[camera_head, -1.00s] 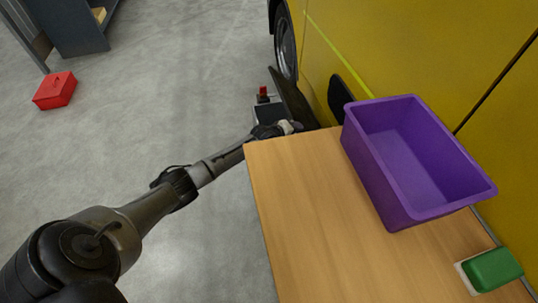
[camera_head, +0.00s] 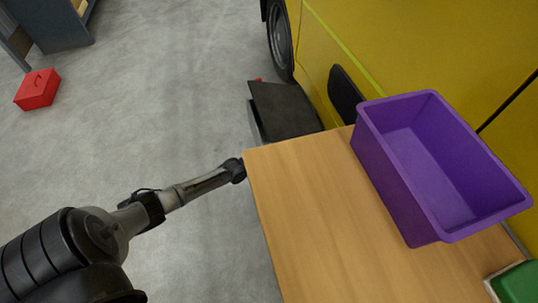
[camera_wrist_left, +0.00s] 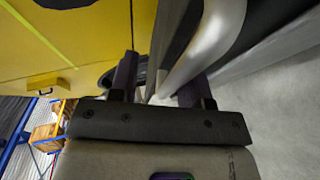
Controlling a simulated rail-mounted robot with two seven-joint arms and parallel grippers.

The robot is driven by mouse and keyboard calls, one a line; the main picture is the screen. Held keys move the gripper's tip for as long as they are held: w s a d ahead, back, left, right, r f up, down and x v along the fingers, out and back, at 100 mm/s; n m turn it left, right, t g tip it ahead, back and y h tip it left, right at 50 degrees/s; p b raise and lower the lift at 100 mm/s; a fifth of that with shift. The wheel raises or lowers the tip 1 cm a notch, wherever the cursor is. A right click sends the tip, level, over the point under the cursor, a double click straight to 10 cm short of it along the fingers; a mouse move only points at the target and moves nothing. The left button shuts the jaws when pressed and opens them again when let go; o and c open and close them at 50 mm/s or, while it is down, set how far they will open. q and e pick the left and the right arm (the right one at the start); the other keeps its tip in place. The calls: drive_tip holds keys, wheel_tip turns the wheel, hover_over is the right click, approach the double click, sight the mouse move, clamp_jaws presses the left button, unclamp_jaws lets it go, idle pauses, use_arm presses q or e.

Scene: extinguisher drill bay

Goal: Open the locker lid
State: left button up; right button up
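The locker lid (camera_head: 285,110) is a dark panel at the foot of the yellow vehicle, past the table's far corner in the head view. It looks tilted and hides most of the box beneath; a strip of the locker's grey side (camera_head: 254,124) shows at its left. In the left wrist view a curved grey metal bar (camera_wrist_left: 210,40) runs down toward the fingers, close to the right one. I cannot tell whether they touch. My left gripper (camera_wrist_left: 160,88) has its fingers apart, with nothing clearly clamped. In the head view its fingers are hidden near the table corner. My right gripper is out of view.
A wooden table (camera_head: 320,230) carries a purple bin (camera_head: 430,165) and a green object (camera_head: 518,284). The yellow vehicle (camera_head: 400,50) walls off the right. A red box (camera_head: 38,90) lies on the open grey floor at left.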

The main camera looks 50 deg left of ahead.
use_arm(q)
drive_tip(key=shift+s+f, duration=0.1)
drive_tip(key=shift+f, duration=0.15)
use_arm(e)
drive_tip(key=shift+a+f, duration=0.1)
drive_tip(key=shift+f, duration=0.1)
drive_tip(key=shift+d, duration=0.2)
